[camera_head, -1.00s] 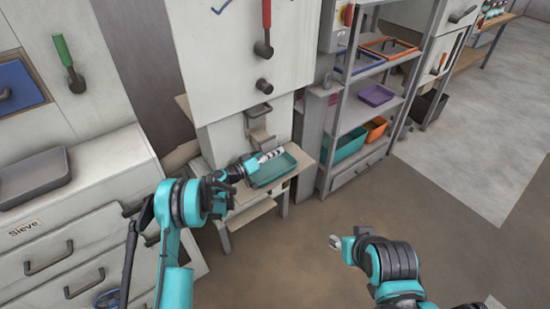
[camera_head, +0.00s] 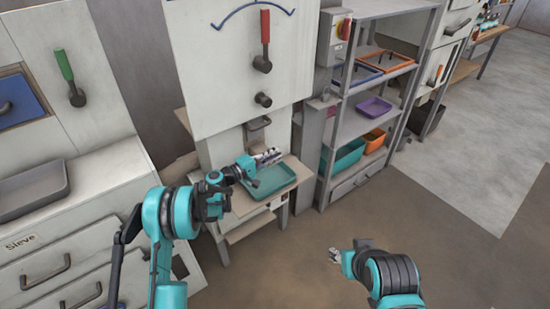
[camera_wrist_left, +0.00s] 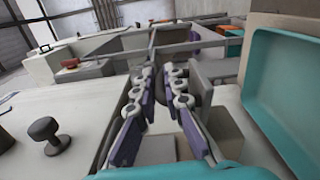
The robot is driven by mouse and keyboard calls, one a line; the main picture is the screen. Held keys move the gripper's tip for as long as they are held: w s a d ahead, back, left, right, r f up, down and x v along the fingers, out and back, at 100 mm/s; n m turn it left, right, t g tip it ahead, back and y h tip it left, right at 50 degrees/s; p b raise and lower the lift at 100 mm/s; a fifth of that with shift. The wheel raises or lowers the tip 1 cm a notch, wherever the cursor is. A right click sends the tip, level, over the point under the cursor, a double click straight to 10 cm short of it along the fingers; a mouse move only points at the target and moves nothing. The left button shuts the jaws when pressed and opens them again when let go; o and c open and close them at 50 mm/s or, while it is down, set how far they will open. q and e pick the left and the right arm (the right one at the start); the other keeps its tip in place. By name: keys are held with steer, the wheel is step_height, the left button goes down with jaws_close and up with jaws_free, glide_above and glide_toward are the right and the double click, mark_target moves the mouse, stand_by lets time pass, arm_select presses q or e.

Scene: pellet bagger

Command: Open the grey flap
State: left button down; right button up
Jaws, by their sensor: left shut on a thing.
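The grey flap sits low on the front of the white machine, below a dark handle (camera_head: 258,124). In the head view my left gripper (camera_head: 268,157) covers most of the flap, above the teal tray. In the left wrist view the purple-padded fingers (camera_wrist_left: 163,76) are closed in on a grey part (camera_wrist_left: 192,82) that looks like the flap. The exact contact is hard to see. My right gripper (camera_head: 348,250) is out over the floor, away from the machine; its fingers are too small to read.
The teal tray (camera_head: 287,166) rests on a small table just below the left gripper. A knob (camera_head: 263,100) and a red lever (camera_head: 265,35) are above on the machine. A shelf rack (camera_head: 345,120) stands to the right. The floor in front is open.

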arm_select(q)
steer(key=shift+w+a+r+n, duration=0.25)
steer(key=shift+r+n, duration=0.15)
steer(key=shift+n, duration=0.5)
steer(key=c, duration=1.9)
jaws_free()
steer(key=v, duration=1.2)
